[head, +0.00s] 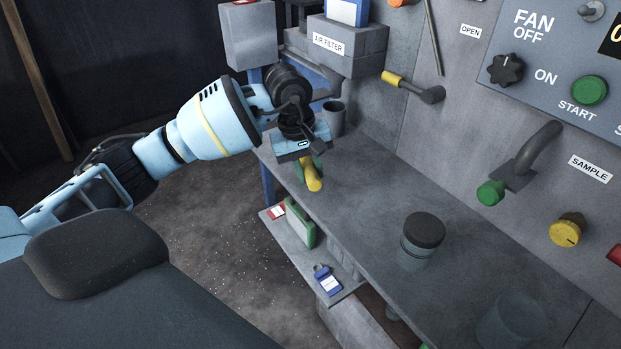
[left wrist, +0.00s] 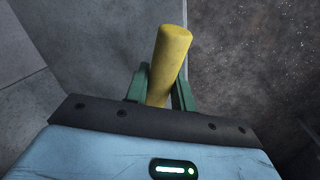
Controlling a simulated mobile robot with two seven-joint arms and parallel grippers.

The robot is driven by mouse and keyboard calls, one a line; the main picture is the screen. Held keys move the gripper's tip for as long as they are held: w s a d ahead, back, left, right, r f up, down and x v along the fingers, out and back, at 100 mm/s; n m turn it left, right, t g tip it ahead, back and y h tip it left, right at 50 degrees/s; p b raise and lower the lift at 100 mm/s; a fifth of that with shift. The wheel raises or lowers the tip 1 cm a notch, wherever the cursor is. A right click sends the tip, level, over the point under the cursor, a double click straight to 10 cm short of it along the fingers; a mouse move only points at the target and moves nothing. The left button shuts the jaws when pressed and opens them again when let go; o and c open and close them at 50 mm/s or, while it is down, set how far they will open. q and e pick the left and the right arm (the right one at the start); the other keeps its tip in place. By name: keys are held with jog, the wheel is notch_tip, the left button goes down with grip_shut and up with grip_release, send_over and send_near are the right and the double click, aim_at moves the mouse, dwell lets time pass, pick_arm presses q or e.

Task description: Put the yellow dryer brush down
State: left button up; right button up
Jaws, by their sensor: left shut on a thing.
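The yellow dryer brush (head: 313,177) shows as a yellow handle below my left gripper (head: 308,163), over the left part of the grey bench. My left gripper is shut on it. In the left wrist view the yellow handle of the brush (left wrist: 169,55) sticks out from between the two green fingers of the left gripper (left wrist: 160,88). I cannot tell whether the brush touches the bench. Its bristles do not show in either view. My right gripper is not in view.
The grey bench (head: 365,215) is mostly clear in the middle. A dark-lidded jar (head: 423,240) and a clear glass (head: 512,322) stand on it to the right. A dark cup (head: 334,117) stands behind the gripper. A lower shelf (head: 291,238) holds a green case and a blue tag.

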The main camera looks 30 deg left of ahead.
aim_at(311, 192)
pick_arm(q)
jog(key=shift+w, duration=0.2)
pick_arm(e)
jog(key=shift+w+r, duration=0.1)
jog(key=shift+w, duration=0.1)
pick_arm(q)
jog(key=shift+w, duration=0.2)
notch_tip(311, 192, down, 3)
jog(key=shift+a+f+p, duration=0.1)
jog(key=shift+f+p, duration=0.1)
jog(key=shift+p, duration=0.1)
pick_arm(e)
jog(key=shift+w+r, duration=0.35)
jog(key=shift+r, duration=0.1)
pick_arm(q)
jog(key=shift+f, duration=0.1)
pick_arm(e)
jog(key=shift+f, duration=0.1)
pick_arm(q)
jog(key=shift+f, duration=0.15)
jog(key=o, duration=1)
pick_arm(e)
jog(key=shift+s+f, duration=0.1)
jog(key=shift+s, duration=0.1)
